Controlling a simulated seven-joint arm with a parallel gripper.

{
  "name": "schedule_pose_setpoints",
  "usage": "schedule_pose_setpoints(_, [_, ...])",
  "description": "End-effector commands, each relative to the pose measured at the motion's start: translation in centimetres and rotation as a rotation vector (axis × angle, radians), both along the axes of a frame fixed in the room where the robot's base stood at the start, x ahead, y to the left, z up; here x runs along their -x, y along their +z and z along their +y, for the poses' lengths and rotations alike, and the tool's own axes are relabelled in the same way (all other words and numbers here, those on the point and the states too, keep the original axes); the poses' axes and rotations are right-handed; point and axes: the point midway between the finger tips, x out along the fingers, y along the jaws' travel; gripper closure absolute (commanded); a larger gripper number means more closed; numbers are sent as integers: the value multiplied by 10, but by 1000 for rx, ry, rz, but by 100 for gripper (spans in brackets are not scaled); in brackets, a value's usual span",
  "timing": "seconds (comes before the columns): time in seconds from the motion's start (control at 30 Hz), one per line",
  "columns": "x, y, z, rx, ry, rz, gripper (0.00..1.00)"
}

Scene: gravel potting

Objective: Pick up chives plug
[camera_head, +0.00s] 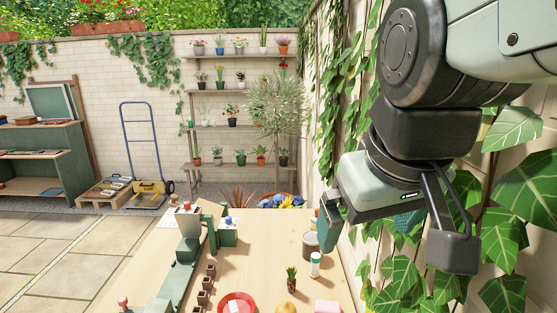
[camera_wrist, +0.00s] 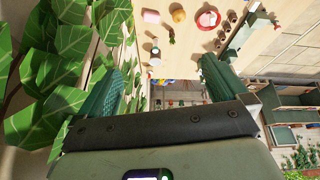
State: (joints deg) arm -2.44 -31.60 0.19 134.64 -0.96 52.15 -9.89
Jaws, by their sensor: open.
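The chives plug appears to be the small tuft of green leaves on a dark brown root ball (camera_head: 291,280), standing upright on the wooden table toward its front right. It also shows in the wrist view, small and far off (camera_wrist: 171,36), between the lines of the two fingers. My gripper (camera_head: 388,235) is high at the right, beside the ivy wall and well apart from the plug. In the wrist view its two green ribbed fingers (camera_wrist: 166,75) are spread wide with nothing between them.
On the table (camera_head: 261,262) are a red dish (camera_head: 237,304), a yellowish round thing (camera_head: 285,308), a pink block (camera_head: 327,306), a white bottle (camera_head: 315,265), a brown pot (camera_head: 310,244) and a row of small brown pots (camera_head: 204,297). A green bench device (camera_head: 180,275) stands left. Ivy (camera_head: 515,190) crowds the right.

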Motion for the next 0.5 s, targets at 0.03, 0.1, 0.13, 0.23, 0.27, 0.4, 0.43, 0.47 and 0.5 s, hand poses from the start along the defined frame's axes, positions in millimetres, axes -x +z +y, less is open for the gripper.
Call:
schedule_pose_setpoints(0.03, [16,-3,-2,-23,-45,-21,0])
schedule_pose_setpoints(0.1, [31,-8,-3,-49,-97,-39,0])
schedule_pose_setpoints(0.13, [36,-10,-3,-58,-114,-43,0])
schedule_pose_setpoints(0.23, [46,-14,-4,-80,-154,-55,0])
schedule_pose_setpoints(0.27, [47,-15,-4,-83,-160,-58,0])
schedule_pose_setpoints(0.4, [49,-16,-5,-89,-170,-58,0])
schedule_pose_setpoints(0.43, [49,-16,-5,-89,-170,-58,3])
schedule_pose_setpoints(0.47, [49,-16,-5,-88,-169,-58,8])
schedule_pose_setpoints(0.5, [49,-16,-5,-88,-169,-58,14])
